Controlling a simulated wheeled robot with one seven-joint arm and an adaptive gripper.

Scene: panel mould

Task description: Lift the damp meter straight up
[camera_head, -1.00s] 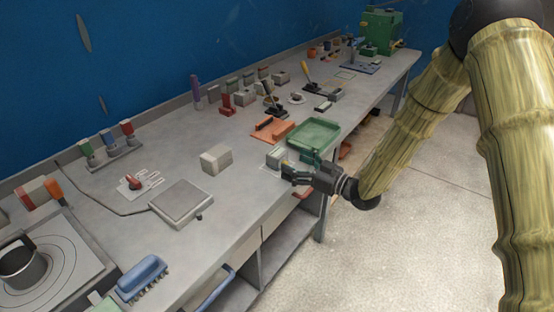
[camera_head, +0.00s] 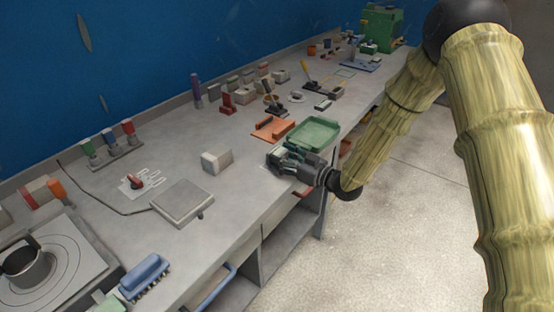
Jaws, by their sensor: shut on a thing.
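My gripper (camera_head: 279,160) is at the front edge of the bench, just in front of the green tray. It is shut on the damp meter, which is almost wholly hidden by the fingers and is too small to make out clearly. I cannot tell whether the meter touches the bench top or is clear of it. My arm reaches in from the right.
A green tray (camera_head: 314,132) stands right behind my gripper. An orange holder (camera_head: 272,129) lies to its left, and a pale block (camera_head: 216,161) stands further left. A flat grey scale (camera_head: 182,203) is at the front left. Bare bench lies between the block and my gripper.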

